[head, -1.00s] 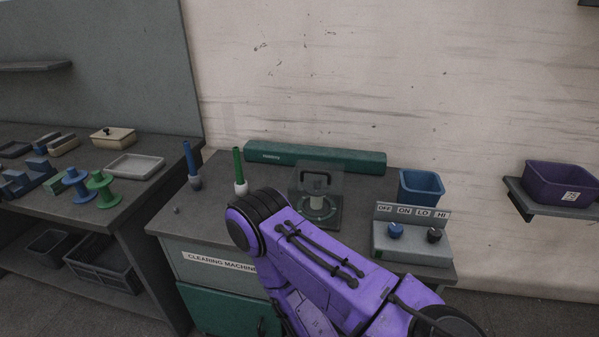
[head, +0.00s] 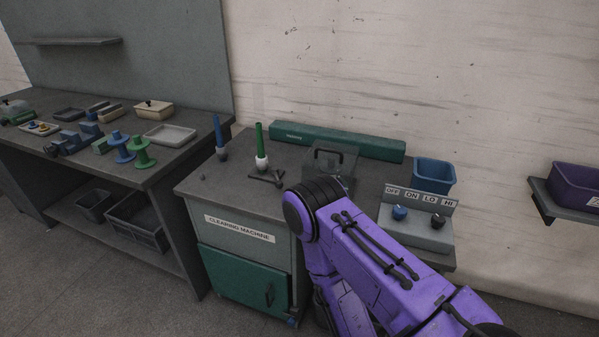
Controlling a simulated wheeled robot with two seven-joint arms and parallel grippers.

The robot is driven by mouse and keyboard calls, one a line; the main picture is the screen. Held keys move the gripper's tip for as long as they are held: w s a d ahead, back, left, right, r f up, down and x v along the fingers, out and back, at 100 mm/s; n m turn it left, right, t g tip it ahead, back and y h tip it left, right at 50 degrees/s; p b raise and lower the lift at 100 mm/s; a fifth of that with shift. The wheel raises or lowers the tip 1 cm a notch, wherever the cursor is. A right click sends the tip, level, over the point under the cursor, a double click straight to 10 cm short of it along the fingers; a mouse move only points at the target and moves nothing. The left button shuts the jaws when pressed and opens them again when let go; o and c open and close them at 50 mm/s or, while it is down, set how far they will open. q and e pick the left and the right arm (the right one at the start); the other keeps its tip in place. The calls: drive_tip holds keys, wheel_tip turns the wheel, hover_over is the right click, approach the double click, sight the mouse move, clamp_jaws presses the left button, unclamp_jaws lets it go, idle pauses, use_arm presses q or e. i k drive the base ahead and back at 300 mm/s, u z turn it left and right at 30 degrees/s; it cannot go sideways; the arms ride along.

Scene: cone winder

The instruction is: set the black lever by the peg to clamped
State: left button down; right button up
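A black lever (head: 266,179) with a small round knob end sits low on the machine top, just right of the green peg (head: 261,141). The green peg stands upright in a white base. A blue peg (head: 219,133) stands upright in a dark base to its left. The lever's setting is too small to read. My purple right arm comes in from the lower right, and its bent joint is just right of the lever in the picture. Neither of my grippers shows in the head view.
A control box (head: 422,229) with two knobs and a blue bin (head: 434,174) are at the right. A long green bar (head: 340,141) lies at the back. A bench (head: 160,174) with spools stands left.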

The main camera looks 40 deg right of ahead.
sight(279, 185)
drive_tip(key=z, duration=1.75)
drive_tip(key=i, duration=0.45)
